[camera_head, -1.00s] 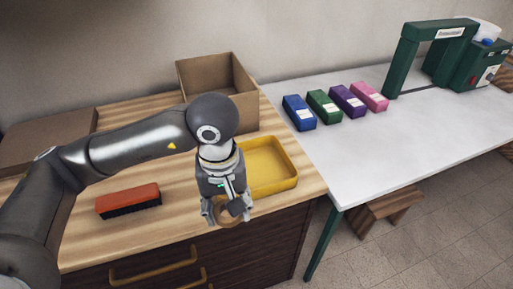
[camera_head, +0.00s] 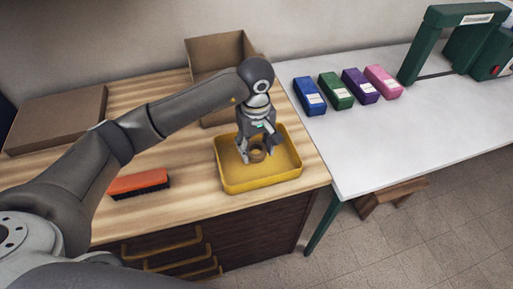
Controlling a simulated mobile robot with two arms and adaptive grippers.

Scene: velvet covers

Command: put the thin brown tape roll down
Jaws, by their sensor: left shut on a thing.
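The thin brown tape roll (camera_head: 257,154) is between the fingers of my left gripper (camera_head: 258,157), which is shut on it. Gripper and roll are over the inside of the yellow tray (camera_head: 228,180) on the wooden counter. I cannot tell whether the roll touches the tray floor. The fingers hide part of the roll. My right gripper is not in view.
An orange brush (camera_head: 138,183) lies on the wooden counter left of the tray. An open cardboard box (camera_head: 207,60) stands behind the arm, and a flat brown box (camera_head: 55,117) is at the back left. Several coloured boxes (camera_head: 309,96) stand on the white table (camera_head: 400,130).

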